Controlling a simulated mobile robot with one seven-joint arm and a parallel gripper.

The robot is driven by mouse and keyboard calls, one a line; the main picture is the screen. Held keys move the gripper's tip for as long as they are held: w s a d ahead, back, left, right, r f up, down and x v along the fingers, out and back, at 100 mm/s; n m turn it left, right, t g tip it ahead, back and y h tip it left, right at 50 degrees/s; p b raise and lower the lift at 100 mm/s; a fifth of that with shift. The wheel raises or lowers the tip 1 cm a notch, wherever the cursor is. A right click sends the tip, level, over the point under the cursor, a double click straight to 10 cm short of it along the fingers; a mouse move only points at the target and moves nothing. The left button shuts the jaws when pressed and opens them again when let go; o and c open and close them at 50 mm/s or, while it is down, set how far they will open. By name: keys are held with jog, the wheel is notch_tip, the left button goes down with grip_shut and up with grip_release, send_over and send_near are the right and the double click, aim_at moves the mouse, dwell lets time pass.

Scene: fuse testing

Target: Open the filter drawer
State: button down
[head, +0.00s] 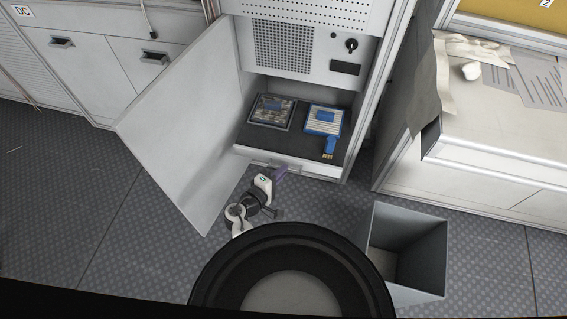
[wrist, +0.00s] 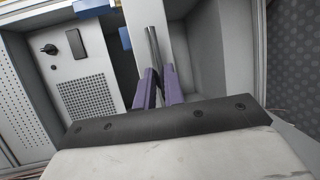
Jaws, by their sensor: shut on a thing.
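The filter drawer (head: 241,147) is a dark-topped tray with a light front edge, low in the open cabinet. I cannot tell how far out it stands. My gripper (head: 280,172) is at the middle of the drawer's front. In the wrist view, the purple fingers of my gripper (wrist: 159,72) are shut on the metal bar handle (wrist: 152,42). The gripper hides part of the handle in the head view.
The cabinet door (head: 185,125) stands wide open at the left. A blue tool-like object (head: 330,145) lies at the tray's front right. A grey open bin (head: 407,245) stands on the floor at the right. A white-topped bench (head: 490,115) is beyond it. Floor at the left is clear.

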jog(key=shift+s+a, duration=0.1)
jog(key=shift+s, duration=0.1)
jog(key=c, duration=1.5)
grip_release()
jog(key=shift+s, duration=0.15)
